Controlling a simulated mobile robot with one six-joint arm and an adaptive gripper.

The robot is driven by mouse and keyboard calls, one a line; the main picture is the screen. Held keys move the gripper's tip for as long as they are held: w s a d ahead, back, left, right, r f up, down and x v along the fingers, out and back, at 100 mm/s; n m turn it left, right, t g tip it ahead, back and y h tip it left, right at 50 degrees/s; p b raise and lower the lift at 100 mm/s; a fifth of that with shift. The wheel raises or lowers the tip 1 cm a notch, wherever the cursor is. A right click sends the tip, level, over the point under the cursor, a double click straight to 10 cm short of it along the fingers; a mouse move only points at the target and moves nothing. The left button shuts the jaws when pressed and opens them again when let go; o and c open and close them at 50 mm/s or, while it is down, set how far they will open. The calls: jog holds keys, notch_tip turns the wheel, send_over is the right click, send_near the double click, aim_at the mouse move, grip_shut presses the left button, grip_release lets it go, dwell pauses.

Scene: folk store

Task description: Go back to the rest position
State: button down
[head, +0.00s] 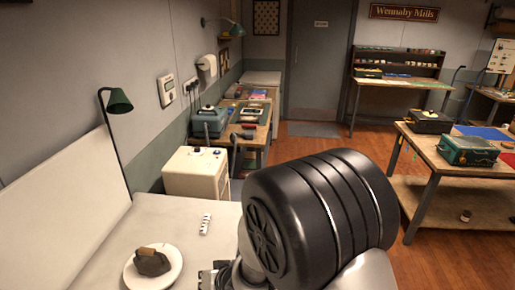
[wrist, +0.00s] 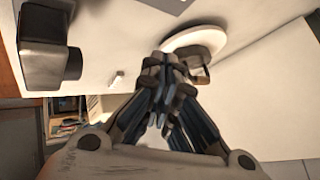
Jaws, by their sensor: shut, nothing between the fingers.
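My gripper (wrist: 168,68) is in the wrist view with its fingers together and nothing held between them. Beyond the fingertips lies a white plate (wrist: 178,42), which they partly cover. In the head view the plate (head: 132,279) rests on the pale table (head: 165,222) at the lower left. A dark lump with a brown top (head: 152,262) sits on it. My large dark arm joint covers the lower middle of the head view and hides most of the gripper there.
A small white strip with dark marks (head: 205,224) lies on the table. A green lamp (head: 119,101) stands at the left wall. A cream cabinet (head: 196,172) stands beyond the table. A workbench (head: 436,148) with cases is at right, with open wooden floor between.

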jog(key=s+d+r+m+t+h, duration=0.1)
jog(key=d+r+h, duration=0.2)
jog(key=d+r, duration=0.65)
jog(key=s+d+r+m+t+h, duration=0.1)
jog(key=d+r+h, duration=0.35)
jog(key=d, duration=0.75)
jog(key=s+d+r+g, duration=0.1)
jog(key=s+d+r, duration=0.2)
jog(key=s, duration=0.6)
jog(key=s+d+r+m+g+b, duration=0.1)
jog(key=s+d, duration=0.4)
jog(key=s, duration=0.5)
notch_tip(320, 180, up, 2)
jog(key=shift+d+g+y, duration=0.3)
jog(key=shift+g+y, duration=0.15)
jog(key=shift+g, duration=0.05)
